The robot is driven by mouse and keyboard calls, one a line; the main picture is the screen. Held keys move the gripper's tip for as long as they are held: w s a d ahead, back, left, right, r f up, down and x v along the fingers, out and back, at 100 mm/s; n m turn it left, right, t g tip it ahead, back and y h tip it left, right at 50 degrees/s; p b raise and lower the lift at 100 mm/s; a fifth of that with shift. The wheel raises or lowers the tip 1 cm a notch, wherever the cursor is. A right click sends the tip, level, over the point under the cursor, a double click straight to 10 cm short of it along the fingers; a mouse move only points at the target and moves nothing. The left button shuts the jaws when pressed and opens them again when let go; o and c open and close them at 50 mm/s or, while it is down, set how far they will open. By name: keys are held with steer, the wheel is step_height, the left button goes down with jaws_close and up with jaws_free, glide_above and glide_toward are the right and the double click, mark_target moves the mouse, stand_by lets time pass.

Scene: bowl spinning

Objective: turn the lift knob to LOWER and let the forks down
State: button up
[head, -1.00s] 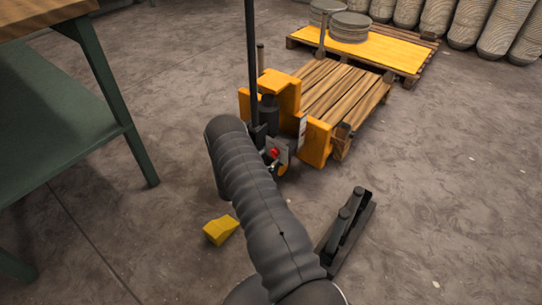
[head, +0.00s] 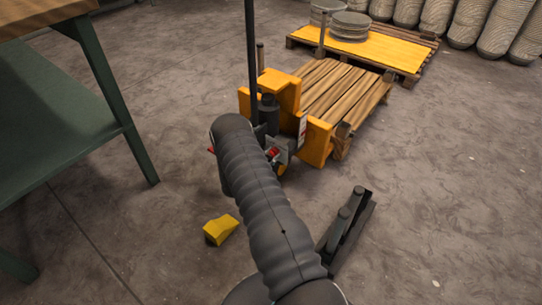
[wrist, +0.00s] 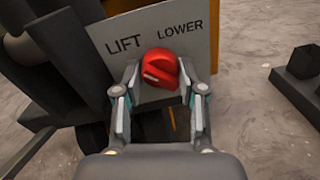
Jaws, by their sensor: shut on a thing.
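The red knob (wrist: 160,69) sits on a grey plate (wrist: 107,22) marked LIFT at left and LOWER at right. Its raised grip looks tilted; I cannot tell exactly which mark it points at. My gripper (wrist: 159,76) is shut on the knob, one finger at each side. In the head view my arm hides the gripper, and a small red part (head: 271,152) shows beside the arm. The yellow pallet truck (head: 284,93) stands beyond with its dark upright handle. A wooden pallet (head: 340,98) is at its far side. The forks are hidden, so their height cannot be told.
A green-legged bench (head: 95,85) stands at left. A yellow wedge (head: 221,230) and a dark metal piece (head: 345,232) lie on the floor either side of my arm. Another pallet (head: 385,50) with round stacks stands behind. Floor at right is clear.

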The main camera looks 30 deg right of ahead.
steer(key=shift+f+m+b, duration=0.1)
steer(key=shift+m+b, duration=0.2)
steer(key=shift+b, duration=0.1)
steer(key=m+b, duration=0.2)
steer(key=b, duration=0.1)
steer(key=shift+f+m, duration=0.1)
steer(key=shift+m, duration=0.3)
steer(key=m+b, duration=0.5)
steer(key=b, duration=0.1)
steer(key=shift+d+y, duration=0.1)
steer(key=shift+y, duration=0.2)
steer(key=m+b, duration=0.2)
steer(key=m, duration=0.1)
steer(key=shift+r+m, duration=0.3)
steer(key=m, duration=0.5)
steer(key=shift+s+d+t+y, duration=0.1)
steer(key=shift+t+y, duration=0.2)
steer(key=o, duration=1.1)
steer(key=shift+o, duration=0.2)
